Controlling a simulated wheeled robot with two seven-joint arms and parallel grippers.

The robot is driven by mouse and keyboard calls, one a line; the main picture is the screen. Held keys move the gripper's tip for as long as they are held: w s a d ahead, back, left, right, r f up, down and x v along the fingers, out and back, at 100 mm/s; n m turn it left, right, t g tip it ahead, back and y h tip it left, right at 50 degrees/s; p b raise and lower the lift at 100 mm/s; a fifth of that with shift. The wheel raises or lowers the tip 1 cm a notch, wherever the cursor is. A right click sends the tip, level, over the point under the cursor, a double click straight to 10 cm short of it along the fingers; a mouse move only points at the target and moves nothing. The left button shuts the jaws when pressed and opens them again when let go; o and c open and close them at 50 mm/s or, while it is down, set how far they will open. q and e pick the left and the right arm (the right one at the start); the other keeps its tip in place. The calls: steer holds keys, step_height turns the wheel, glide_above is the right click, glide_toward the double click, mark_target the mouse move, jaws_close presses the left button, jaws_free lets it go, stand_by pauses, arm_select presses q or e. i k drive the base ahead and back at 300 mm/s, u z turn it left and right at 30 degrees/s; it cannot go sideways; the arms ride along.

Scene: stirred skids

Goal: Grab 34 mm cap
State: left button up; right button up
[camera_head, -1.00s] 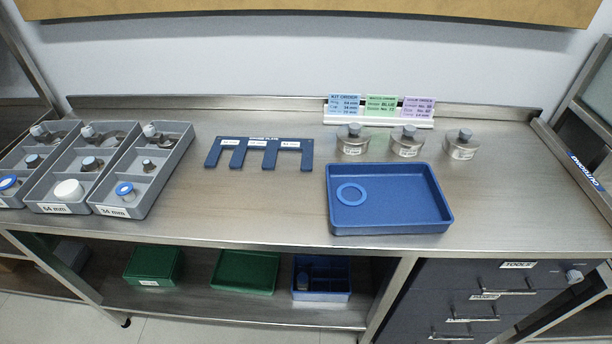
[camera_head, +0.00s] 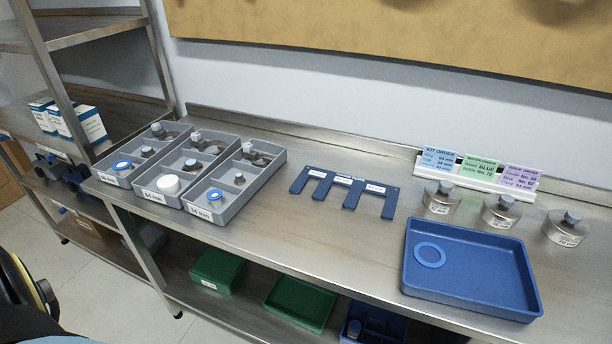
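Three grey divided bins stand side by side at the left of the bench. The right bin (camera_head: 228,203) has a front label that reads as 34 mm. Its front compartment holds a round blue-and-white piece (camera_head: 214,195), its middle one a small dark-topped piece (camera_head: 239,178), its back one a grey-topped piece (camera_head: 248,148) with metal parts. I cannot tell which is the cap. The middle bin (camera_head: 190,205) holds a white round cap (camera_head: 168,184) in front. The left bin (camera_head: 118,182) holds a blue-rimmed round piece (camera_head: 123,166). Neither of my grippers shows.
A blue slotted plate (camera_head: 347,180) lies right of the bins. A blue tray (camera_head: 480,300) holds a blue ring (camera_head: 430,255). Several metal pots (camera_head: 500,212) and a card holder (camera_head: 470,180) stand behind it. A shelf rack (camera_head: 70,100) stands left.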

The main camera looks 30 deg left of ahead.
mark_target(239, 181)
steer(key=z, duration=2.7)
steer(key=k, duration=1.75)
steer(key=u, duration=1.95)
